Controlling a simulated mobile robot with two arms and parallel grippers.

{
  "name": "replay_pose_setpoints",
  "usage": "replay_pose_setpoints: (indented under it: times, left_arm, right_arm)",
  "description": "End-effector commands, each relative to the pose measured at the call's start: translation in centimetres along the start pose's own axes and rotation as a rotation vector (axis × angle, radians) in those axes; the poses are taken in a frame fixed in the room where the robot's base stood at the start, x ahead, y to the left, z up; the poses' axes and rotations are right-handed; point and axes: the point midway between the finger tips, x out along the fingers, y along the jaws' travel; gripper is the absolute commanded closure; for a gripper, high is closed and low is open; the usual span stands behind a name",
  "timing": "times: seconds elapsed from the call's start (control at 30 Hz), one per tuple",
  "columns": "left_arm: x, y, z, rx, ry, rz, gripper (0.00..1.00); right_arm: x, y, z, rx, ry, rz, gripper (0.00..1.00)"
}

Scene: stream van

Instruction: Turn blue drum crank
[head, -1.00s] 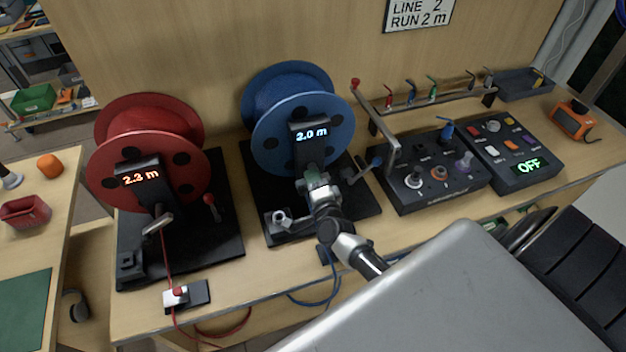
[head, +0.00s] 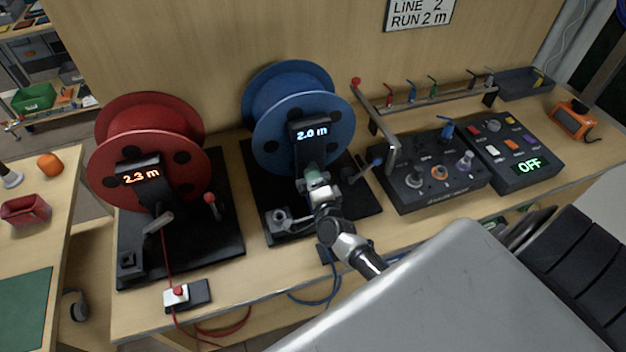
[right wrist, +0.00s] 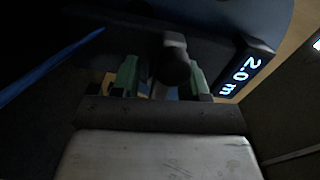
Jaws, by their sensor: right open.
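The blue drum (head: 283,130) stands on its black base at the middle of the bench, and its display (head: 311,133) reads 2.0 m. My right gripper (head: 313,176) is open just in front of the drum, below the display, and covers most of the crank in the head view. In the right wrist view, a dark crank handle (right wrist: 173,58) shows between the green-padded fingers of the right gripper (right wrist: 164,78). I cannot tell whether either finger touches it. The display also shows at the right there (right wrist: 241,75). My left gripper is not in view.
A red drum (head: 150,150) reading 2.3 m stands to the left. A blue-knobbed lever (head: 375,162) is right of my gripper. Control boxes (head: 435,178) and a hook rail (head: 440,97) stand further right. A blue cable (head: 315,302) hangs at the bench's front edge.

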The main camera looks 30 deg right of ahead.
Motion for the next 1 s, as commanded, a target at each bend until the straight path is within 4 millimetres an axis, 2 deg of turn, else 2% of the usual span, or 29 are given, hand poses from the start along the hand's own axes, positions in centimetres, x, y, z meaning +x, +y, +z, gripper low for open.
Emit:
replay_pose_setpoints:
  times: [0.17,0.4,0.53,0.7,1.0]
  left_arm:
    - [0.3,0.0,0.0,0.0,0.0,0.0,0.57]
    - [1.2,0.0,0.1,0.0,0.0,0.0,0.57]
    - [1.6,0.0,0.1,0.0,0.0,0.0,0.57]
    - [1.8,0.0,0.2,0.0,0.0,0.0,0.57]
    - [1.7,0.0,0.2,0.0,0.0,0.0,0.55]
  right_arm:
    - [-2.4,0.3,0.1,0.0,-0.001,0.004,0.55]
    - [-7.3,0.4,0.1,0.0,-0.001,0.004,0.55]
    - [-9.3,0.3,0.1,0.0,-0.001,0.004,0.55]
    - [-10.5,0.1,0.1,0.0,-0.001,0.002,0.55]
    - [-10.7,0.1,0.1,0.0,-0.001,0.002,0.55]
